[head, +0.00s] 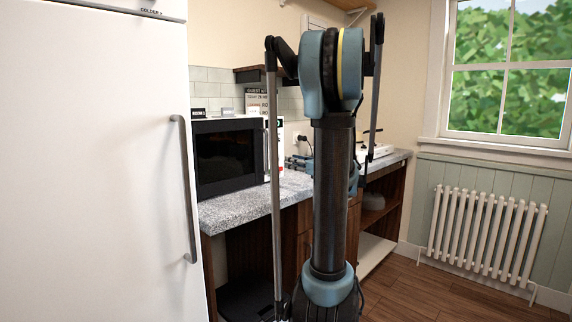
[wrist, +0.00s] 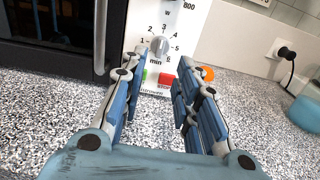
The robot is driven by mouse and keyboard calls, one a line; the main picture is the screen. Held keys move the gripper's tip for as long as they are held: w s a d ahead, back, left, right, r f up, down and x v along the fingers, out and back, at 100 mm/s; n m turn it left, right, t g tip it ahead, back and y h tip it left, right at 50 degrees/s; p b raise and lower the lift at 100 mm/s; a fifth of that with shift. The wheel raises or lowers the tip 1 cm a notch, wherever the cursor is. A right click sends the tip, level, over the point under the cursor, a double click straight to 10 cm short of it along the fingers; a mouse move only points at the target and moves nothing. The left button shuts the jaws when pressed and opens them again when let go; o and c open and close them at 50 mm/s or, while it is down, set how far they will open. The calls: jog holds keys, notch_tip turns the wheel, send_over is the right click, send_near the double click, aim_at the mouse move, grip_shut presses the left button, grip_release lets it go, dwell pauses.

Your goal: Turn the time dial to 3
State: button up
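The time dial (wrist: 159,47) is a small pale knob on the microwave's white control panel (wrist: 188,28). The fingers look empty, and whether a tip touches the panel is unclear. In the head view the microwave (head: 228,155) stands on the counter, and my arm hides much of its control side.
A green button (wrist: 143,77) and a red button (wrist: 166,79) sit below the dial. The microwave's door handle (wrist: 100,38) stands out at left. A speckled counter (wrist: 60,105) lies under the gripper. A blue-green round object (wrist: 305,112) and a plugged socket (wrist: 287,52) are at right.

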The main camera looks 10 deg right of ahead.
jog(key=v, duration=0.3)
jog(key=shift+s+d, duration=0.2)
jog(key=shift+s, duration=0.15)
jog(key=s+a+f+n+g, duration=0.1)
jog(key=s+a, duration=0.1)
jog(key=s+a+f+n+g, duration=0.1)
jog(key=s+a+n, duration=0.1)
jog(key=s+a, duration=0.1)
jog(key=s+a+f+n+g, duration=0.1)
jog(key=s+a+n+g, duration=0.1)
jog(key=a, duration=0.1)
jog(key=shift+s+f, duration=0.3)
jog(key=shift+s, duration=0.05)
jog(key=s+a+f+n+g+h, duration=0.2)
jog(key=s+a+f+n+g, duration=0.35)
jog(key=s, duration=0.45)
jog(key=s+d+f+n+g+h, duration=0.1)
jog(key=s+d+f+n+h, duration=0.2)
jog(key=s+f+n, duration=0.5)
jog(key=s+d+f+n+g+h, duration=0.2)
jog(key=s+d+f+n+h, duration=0.2)
jog(key=s+f+n, duration=0.4)
jog(key=shift+s+f+n+h, duration=0.3)
jog(key=shift+s+n+h, duration=0.4)
jog(key=shift+n, duration=0.55)
jog(key=shift+w, duration=0.1)
